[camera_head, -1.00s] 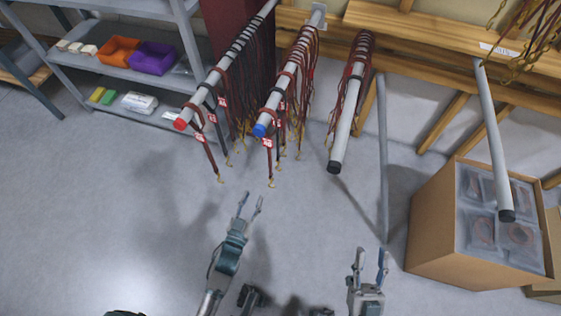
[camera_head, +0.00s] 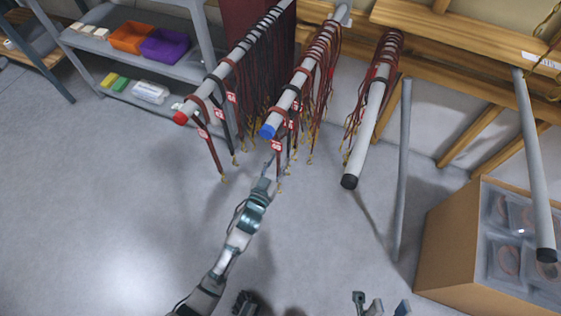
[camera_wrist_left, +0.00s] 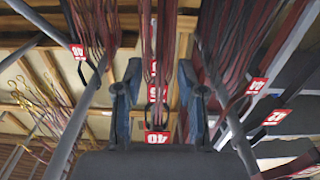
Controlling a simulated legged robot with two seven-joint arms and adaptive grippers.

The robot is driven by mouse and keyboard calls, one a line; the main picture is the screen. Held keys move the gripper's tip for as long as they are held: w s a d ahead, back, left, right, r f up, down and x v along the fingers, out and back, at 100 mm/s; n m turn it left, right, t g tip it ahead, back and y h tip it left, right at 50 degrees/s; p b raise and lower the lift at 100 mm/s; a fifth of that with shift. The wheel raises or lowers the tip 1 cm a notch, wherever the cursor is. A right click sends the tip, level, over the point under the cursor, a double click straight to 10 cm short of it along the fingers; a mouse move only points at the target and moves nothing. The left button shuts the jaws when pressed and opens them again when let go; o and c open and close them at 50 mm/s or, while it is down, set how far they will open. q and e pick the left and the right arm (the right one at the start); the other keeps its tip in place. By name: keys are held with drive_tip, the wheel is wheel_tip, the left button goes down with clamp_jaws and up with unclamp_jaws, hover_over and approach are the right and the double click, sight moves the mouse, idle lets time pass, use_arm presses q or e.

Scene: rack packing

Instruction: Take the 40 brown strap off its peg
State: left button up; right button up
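Brown straps with red tags hang from the blue-tipped peg (camera_head: 268,131) in the head view. The front strap's tag (camera_head: 277,146) hangs just below the blue tip. My left gripper (camera_head: 271,165) is just below that tip, among the hanging strap ends. In the left wrist view its fingers (camera_wrist_left: 160,85) are apart, and a red tag reading 40 (camera_wrist_left: 157,137) appears between them, with straps behind. I cannot tell whether a finger touches the strap. My right gripper (camera_head: 380,305) is open and empty at the bottom edge, partly cut off.
A red-tipped peg (camera_head: 180,118) with tagged straps is on the left. A black-tipped peg (camera_head: 349,182) with straps is on the right. A shelf with orange (camera_head: 131,37) and purple bins (camera_head: 165,46) stands back left. A cardboard box (camera_head: 450,240) stands right. The near floor is clear.

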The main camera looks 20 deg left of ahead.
use_arm(q)
drive_tip(key=shift+w+f, duration=0.1)
drive_tip(key=shift+w, duration=0.25)
drive_tip(key=shift+r, duration=0.25)
clamp_jaws()
